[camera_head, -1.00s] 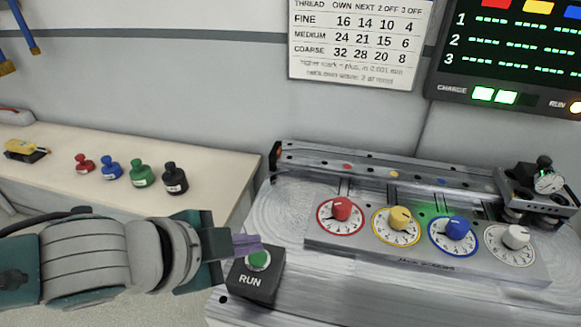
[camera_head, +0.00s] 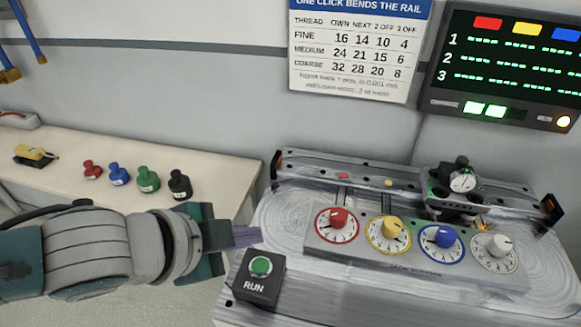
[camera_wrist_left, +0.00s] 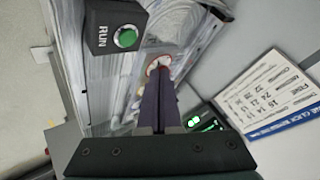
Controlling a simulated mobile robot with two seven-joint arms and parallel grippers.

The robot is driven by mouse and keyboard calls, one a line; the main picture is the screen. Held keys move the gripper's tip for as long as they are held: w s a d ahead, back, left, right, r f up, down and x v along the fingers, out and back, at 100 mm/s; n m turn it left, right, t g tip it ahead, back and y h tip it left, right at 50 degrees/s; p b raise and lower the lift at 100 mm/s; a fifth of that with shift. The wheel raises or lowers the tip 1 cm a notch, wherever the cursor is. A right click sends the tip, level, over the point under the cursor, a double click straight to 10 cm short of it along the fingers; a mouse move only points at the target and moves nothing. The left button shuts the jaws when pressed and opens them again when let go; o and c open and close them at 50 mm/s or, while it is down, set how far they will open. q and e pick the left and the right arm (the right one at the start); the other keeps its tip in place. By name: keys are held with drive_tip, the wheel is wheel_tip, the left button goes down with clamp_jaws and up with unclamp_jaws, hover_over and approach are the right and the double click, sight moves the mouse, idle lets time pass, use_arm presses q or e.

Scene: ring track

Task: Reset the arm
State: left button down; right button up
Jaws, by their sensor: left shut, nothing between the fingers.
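My left gripper (camera_head: 246,236) comes in from the left in the head view. Its purple fingers are shut with nothing between them. It is just above and left of the RUN box (camera_head: 256,278) with its green button (camera_head: 261,266), apart from the button as far as I can tell. In the left wrist view the shut fingers (camera_wrist_left: 158,95) point past the RUN box (camera_wrist_left: 115,28) toward the machine. My right gripper is not in view.
The machine bed carries red (camera_head: 338,225), yellow (camera_head: 389,234), blue (camera_head: 441,243) and white (camera_head: 496,252) dials. A gauge carriage (camera_head: 455,190) stands on its rail. Several coloured knobs (camera_head: 148,180) stand on the left bench (camera_head: 215,170). A chart (camera_head: 355,55) and a lit display (camera_head: 505,65) are behind.

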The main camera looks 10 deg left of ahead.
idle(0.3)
use_arm(q)
drive_tip(key=s+d+r+n+g, duration=0.1)
drive_tip(key=s+d+r+n, duration=0.3)
drive_tip(key=s+n, duration=0.3)
drive_tip(key=s+a+r+n+g+y, duration=0.2)
drive_tip(key=s+a+n, duration=0.1)
drive_tip(key=s+a, duration=0.3)
drive_tip(key=s+a+r+n+g+y, duration=0.2)
drive_tip(key=s+a, duration=0.2)
drive_tip(key=s, duration=0.3)
wheel_tip(320, 180, up, 32)
drive_tip(key=p, duration=3.2)
drive_tip(key=shift+w+r, duration=0.25)
drive_tip(key=shift+f, duration=0.1)
